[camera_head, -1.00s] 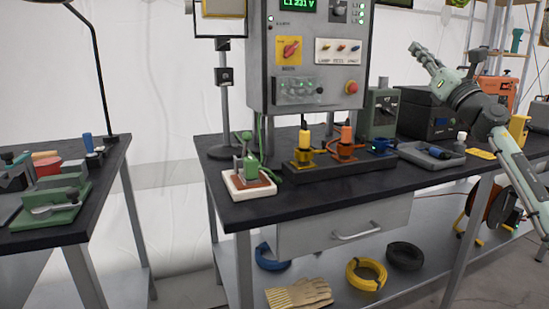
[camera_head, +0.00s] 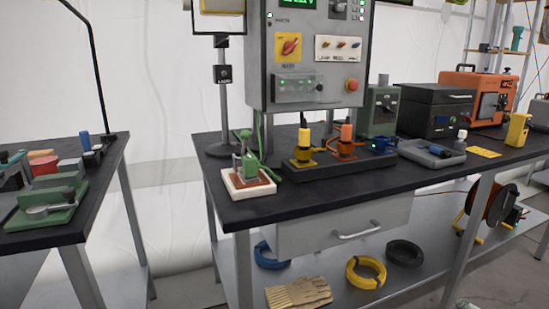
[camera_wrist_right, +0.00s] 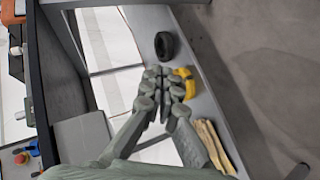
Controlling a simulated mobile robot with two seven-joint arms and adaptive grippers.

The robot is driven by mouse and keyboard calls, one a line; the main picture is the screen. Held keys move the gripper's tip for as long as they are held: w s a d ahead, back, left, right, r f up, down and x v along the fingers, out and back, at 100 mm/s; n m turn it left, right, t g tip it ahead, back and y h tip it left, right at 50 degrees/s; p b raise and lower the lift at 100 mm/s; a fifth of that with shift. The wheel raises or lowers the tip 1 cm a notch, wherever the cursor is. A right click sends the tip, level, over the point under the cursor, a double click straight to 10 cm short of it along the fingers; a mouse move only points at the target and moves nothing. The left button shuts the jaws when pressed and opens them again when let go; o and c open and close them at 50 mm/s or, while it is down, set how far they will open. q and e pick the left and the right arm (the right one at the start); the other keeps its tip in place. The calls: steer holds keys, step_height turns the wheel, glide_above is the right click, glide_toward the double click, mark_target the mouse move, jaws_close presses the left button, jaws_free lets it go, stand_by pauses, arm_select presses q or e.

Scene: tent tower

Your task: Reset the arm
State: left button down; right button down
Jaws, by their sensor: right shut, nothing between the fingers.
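My right gripper (camera_wrist_right: 158,72) shows only in the right wrist view, with its grey-green fingers together and nothing between them. It is in free space in front of the workbench (camera_head: 345,190), with the lower shelf beyond its fingertips. My right arm is out of the head view. My left gripper is in neither view.
A control panel (camera_head: 308,50) stands on the bench, with yellow and orange connectors in front. A yellow coil (camera_head: 365,273), a black coil (camera_head: 404,253) and work gloves (camera_head: 298,293) lie on the lower shelf. A second bench (camera_head: 85,220) stands left.

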steer(key=s+a+f+m+g, duration=0.15)
steer(key=s+f, duration=0.25)
steer(key=s, duration=0.4)
steer(key=s+f+m+g+y, duration=0.1)
steer(key=s+f+m+g, duration=0.15)
steer(key=s+f, duration=0.35)
steer(key=s+a+f+m+g, duration=0.1)
steer(key=s+f+g, duration=0.2)
steer(key=s, duration=0.6)
steer(key=s+a+f+m+y, duration=0.1)
steer(key=a+f+y, duration=0.1)
steer(key=a, duration=0.5)
steer(key=s+a+f+m+y, duration=0.1)
steer(key=a+f, duration=0.2)
steer(key=a, duration=0.5)
steer(key=shift+s+m+g+y, duration=0.15)
steer(key=shift+m+g+y, duration=0.25)
steer(key=shift+f, duration=0.1)
